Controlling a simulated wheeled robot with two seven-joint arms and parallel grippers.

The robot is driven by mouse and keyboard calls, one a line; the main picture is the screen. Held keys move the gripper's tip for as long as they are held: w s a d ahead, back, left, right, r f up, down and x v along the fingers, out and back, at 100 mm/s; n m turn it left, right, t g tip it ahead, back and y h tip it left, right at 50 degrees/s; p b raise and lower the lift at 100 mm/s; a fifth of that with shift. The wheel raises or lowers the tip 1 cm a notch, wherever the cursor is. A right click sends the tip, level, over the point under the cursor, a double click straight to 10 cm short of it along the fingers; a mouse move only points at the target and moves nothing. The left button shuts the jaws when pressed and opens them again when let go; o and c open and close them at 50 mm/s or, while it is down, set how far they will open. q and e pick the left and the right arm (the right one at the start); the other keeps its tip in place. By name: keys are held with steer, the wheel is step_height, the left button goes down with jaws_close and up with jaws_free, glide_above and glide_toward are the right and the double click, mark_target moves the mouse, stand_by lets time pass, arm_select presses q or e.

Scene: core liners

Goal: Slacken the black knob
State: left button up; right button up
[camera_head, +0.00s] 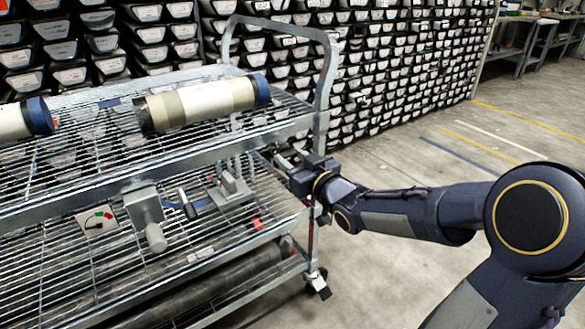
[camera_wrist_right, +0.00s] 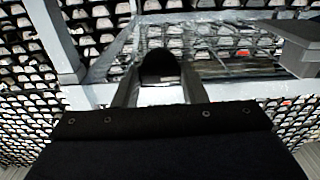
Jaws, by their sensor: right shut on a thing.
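The black knob (camera_wrist_right: 160,64) shows in the right wrist view as a dark rounded shape between the two fingers of my right gripper (camera_wrist_right: 158,88). The fingers are shut on it. In the head view my right gripper (camera_head: 280,157) reaches in from the right to the right end of the cart, just below the upper shelf. The knob cannot be made out there, as the gripper hides it. My left gripper is not in view.
The wire-shelf cart (camera_head: 180,155) holds a capped core liner (camera_head: 205,100) and another liner (camera_head: 15,122) on top. A grey metal device (camera_head: 145,212) and a clamp-like fixture (camera_head: 230,186) sit lower. Racks of core boxes (camera_head: 390,70) stand behind. Floor at right is clear.

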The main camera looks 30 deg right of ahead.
steer(key=shift+f+n+b, duration=0.15)
steer(key=shift+n+b, duration=0.4)
steer(key=shift+n, duration=0.15)
steer(key=o, duration=1)
steer(key=shift+s, duration=0.1)
steer(key=s+p, duration=0.2)
steer(key=s, duration=0.5)
steer(key=shift+s+d, duration=0.3)
steer(key=shift+s, duration=0.05)
